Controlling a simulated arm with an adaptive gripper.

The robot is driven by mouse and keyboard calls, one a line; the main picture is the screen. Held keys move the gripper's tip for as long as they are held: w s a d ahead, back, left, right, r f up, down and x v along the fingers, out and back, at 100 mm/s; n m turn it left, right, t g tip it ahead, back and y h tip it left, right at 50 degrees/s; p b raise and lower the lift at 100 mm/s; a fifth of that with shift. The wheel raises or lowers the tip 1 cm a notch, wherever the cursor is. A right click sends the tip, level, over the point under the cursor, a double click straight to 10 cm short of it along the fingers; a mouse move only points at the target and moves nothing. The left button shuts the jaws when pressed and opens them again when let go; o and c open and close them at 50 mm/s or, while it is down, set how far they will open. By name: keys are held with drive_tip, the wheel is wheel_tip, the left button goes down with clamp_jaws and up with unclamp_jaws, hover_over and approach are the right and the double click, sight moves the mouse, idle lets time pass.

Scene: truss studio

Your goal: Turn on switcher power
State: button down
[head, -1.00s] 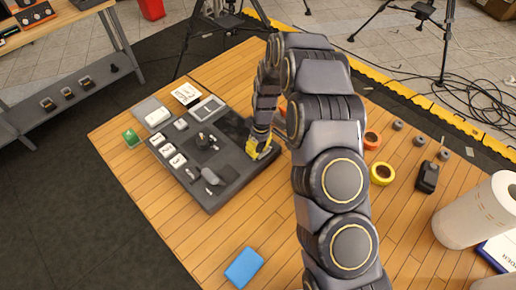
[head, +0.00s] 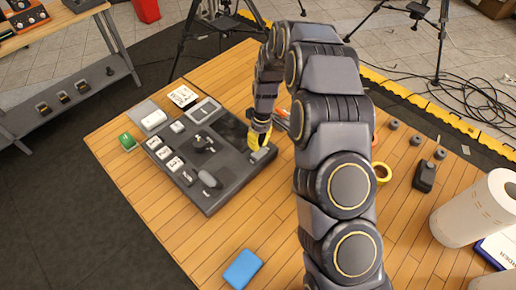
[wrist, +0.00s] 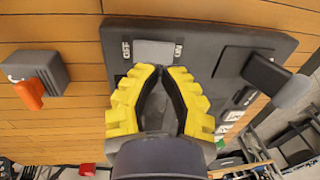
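The dark switcher panel (head: 215,190) lies on the wooden table. A light grey plate (wrist: 153,52) on it has small OFF and ON style labels at its sides in the wrist view; it shows in the head view too (head: 262,153). My gripper (wrist: 162,68) has yellow fingers whose tips are almost together, with nothing visible between them. The tips are just beside the plate's near edge in the wrist view; I cannot tell whether they touch the panel. In the head view my gripper (head: 258,143) is over the panel's right part.
A dark lever with a grey end (wrist: 275,77) stands on the panel, right in the wrist view. A grey box with an orange lever (wrist: 28,92) is at left. A blue block (head: 243,268), yellow tape (head: 383,173) and paper roll (head: 480,208) are on the table. The front table is mostly clear.

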sight(260, 150)
wheel_tip(260, 150, up, 10)
drive_tip(key=w, duration=0.1)
drive_tip(key=shift+d+r, duration=0.25)
drive_tip(key=shift+r, duration=0.4)
drive_tip(key=shift+f, duration=0.1)
drive_tip(key=f, duration=0.4)
drive_tip(key=a+f, duration=0.1)
drive_tip(key=f, duration=0.4)
drive_tip(key=s+f, duration=0.1)
drive_tip(key=f, duration=0.3)
drive_tip(key=shift+s+a+f, duration=0.1)
drive_tip(key=shift+a+f, duration=0.05)
drive_tip(key=shift+f, duration=0.2)
